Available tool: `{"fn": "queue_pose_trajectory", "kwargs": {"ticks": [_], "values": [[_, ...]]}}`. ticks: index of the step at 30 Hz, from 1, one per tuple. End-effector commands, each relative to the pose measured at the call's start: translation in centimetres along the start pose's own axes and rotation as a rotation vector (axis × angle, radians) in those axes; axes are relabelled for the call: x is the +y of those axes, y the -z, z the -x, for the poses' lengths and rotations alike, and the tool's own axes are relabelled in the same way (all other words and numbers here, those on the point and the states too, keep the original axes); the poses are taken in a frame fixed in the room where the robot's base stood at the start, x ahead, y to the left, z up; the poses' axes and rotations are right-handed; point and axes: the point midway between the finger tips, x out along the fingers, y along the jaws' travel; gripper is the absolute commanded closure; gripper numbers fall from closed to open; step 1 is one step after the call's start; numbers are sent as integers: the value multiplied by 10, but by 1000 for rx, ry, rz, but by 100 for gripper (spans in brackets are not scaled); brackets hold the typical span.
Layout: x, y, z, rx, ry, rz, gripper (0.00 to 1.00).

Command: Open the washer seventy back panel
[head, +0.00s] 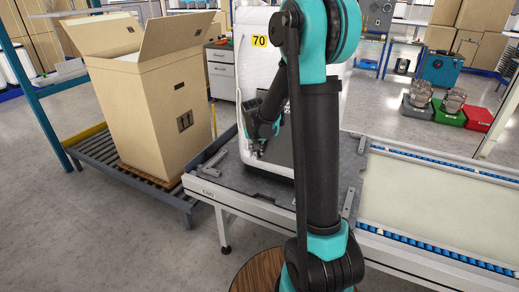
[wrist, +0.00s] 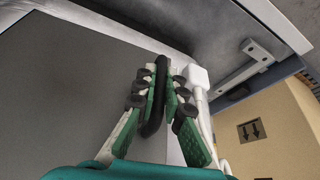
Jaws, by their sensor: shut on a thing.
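The washer (head: 250,70) is white with a yellow label reading 70 and stands on a grey worktable, partly hidden behind my arm. Its dark grey back panel (wrist: 65,95) fills the left of the wrist view, and a small part shows low on the washer in the head view (head: 283,152). A black bar-like handle (wrist: 154,105) stands at the panel's right edge. My gripper (wrist: 162,90) has its green fingers on both sides of this handle and is shut on it. In the head view my gripper (head: 256,146) is at the washer's lower left. I cannot tell whether the panel is ajar.
A white plug-like part with a hose (wrist: 198,78) is close to the right finger. A metal bracket (wrist: 243,68) lies on the worktable (head: 228,188). An open cardboard box (head: 150,115) stands on a rack at left. A conveyor (head: 440,205) is at right.

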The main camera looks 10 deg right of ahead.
Motion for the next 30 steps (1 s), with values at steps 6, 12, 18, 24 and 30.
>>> {"fn": "queue_pose_trajectory", "kwargs": {"ticks": [6,12,18,24,30], "values": [[2,-26,11,0,55,132,100],[9,-56,24,0,126,300,100],[23,-86,36,-1,198,474,100],[42,-112,47,-1,270,647,100],[66,-135,56,-2,342,821,100]]}}
